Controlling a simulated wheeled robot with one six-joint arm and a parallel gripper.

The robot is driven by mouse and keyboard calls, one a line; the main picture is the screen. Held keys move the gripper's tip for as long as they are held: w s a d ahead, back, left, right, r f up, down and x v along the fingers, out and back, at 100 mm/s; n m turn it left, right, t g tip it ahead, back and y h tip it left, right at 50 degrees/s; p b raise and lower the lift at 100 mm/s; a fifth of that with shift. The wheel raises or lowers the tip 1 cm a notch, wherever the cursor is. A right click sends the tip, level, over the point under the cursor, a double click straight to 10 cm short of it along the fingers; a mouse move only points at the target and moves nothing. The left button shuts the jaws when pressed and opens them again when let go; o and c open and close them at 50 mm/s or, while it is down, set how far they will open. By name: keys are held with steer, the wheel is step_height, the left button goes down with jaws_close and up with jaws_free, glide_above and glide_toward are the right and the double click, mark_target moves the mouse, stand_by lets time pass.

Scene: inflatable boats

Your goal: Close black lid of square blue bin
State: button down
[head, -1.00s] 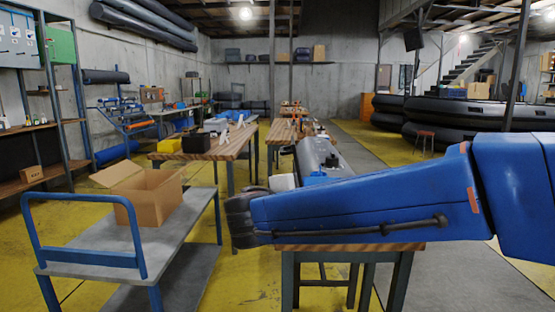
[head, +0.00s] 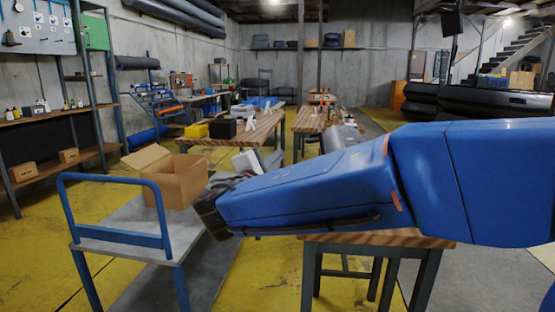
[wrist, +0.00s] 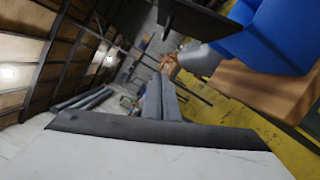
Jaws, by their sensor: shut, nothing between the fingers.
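In the wrist view, which is strongly tilted, a blue box-like thing (wrist: 275,38) stands on a wooden tabletop at the upper right; it looks like the square blue bin, partly cut off by the frame. A dark flat panel (wrist: 195,18) beside it may be its black lid, standing away from the blue body; I cannot be sure. In the head view my blue arm covers the near table and I cannot make out the bin. My gripper (wrist: 162,84) is shut and empty, its grey fingers together, apart from the blue thing and the dark panel.
A blue-handled cart (head: 120,240) with an open cardboard box (head: 178,184) stands at the left. A wooden table (head: 375,238) is under my arm. A longer workbench (head: 262,128) stands further back. Yellow floor is clear around the cart.

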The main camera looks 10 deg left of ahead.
steer(key=w+d+r, duration=0.2)
steer(key=w+d, duration=0.3)
steer(key=w, duration=0.1)
steer(key=shift+d+r, duration=0.15)
steer(key=shift+d, duration=0.1)
steer(key=shift+d+r, duration=0.1)
steer(key=shift+d, duration=0.05)
stand_by(0.3)
steer(key=shift+d+r+m+g, duration=0.3)
steer(key=shift+d+r+m, duration=0.6)
steer(key=shift+m, duration=0.4)
steer(key=d+f+m+g+y, duration=0.1)
steer(key=d+f+m, duration=0.1)
steer(key=d+m, duration=0.5)
steer(key=d+f+m+g+y, duration=0.2)
steer(key=d+m, duration=0.5)
steer(key=d, duration=0.3)
steer(key=shift+s+d+m, duration=0.15)
steer(key=shift+s+m, duration=0.15)
